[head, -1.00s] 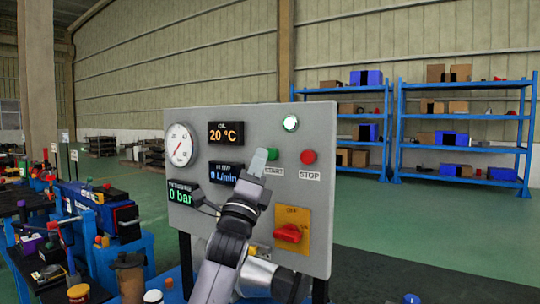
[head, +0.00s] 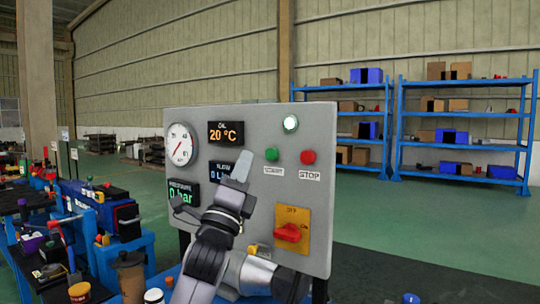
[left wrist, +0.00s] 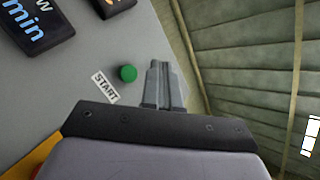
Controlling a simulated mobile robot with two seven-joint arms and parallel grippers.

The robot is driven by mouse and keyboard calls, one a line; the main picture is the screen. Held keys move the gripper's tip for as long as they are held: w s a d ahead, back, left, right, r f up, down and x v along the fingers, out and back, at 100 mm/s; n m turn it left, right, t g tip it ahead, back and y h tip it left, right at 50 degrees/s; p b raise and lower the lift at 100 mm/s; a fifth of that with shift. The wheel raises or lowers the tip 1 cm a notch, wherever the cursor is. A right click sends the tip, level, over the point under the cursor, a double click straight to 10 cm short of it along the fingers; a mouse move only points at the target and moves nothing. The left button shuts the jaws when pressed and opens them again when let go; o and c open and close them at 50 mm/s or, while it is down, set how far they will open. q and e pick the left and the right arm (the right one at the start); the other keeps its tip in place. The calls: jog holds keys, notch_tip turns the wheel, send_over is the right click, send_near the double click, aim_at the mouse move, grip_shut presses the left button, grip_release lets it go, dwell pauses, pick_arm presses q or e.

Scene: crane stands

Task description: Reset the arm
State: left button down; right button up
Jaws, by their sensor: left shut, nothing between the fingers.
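My left gripper (head: 242,166) is shut and empty in front of the grey control panel (head: 260,125). In the head view its fingertips point up and cover part of the flow display. The green START button (head: 272,154) is just right of the fingertips, and the START label below it is uncovered. In the left wrist view the shut fingers (left wrist: 160,66) stand beside the green button (left wrist: 128,73), apart from it in the picture. The red STOP button (head: 308,157) is further right. My right gripper is not in view.
A red rotary switch (head: 288,233) on a yellow plate, at OFF, is low on the panel. The panel carries a round gauge (head: 180,145), a 20 °C display (head: 226,132) and a lit lamp (head: 291,123). A cluttered blue bench is at left; blue shelves (head: 465,113) stand behind.

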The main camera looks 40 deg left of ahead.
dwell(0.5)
pick_arm(q)
jog(key=s+d+f+n+g+h, duration=0.15)
jog(key=d+f+n+g, duration=0.3)
jog(key=f, duration=1.05)
jog(key=s+d+f+n+g+h, duration=0.1)
jog(key=d+f+n+g+h, duration=0.35)
jog(key=f, duration=1.15)
jog(key=s+d+f+n+g+h, duration=0.1)
jog(key=s+d+f+n+g, duration=0.45)
jog(key=s+f, duration=0.45)
jog(key=s+d+f+n+g+h, duration=0.2)
jog(key=s+d+f+n+g, duration=0.4)
jog(key=s, duration=0.6)
jog(key=w+d+f+m+t+h+p, duration=0.1)
jog(key=w+d+f+m+t+p, duration=0.1)
jog(key=w+t+p, duration=0.3)
jog(key=shift+w+f+m+h+p, duration=0.3)
jog(key=shift+f+p, duration=0.25)
jog(key=shift+p, duration=0.65)
jog(key=shift+s, duration=0.1)
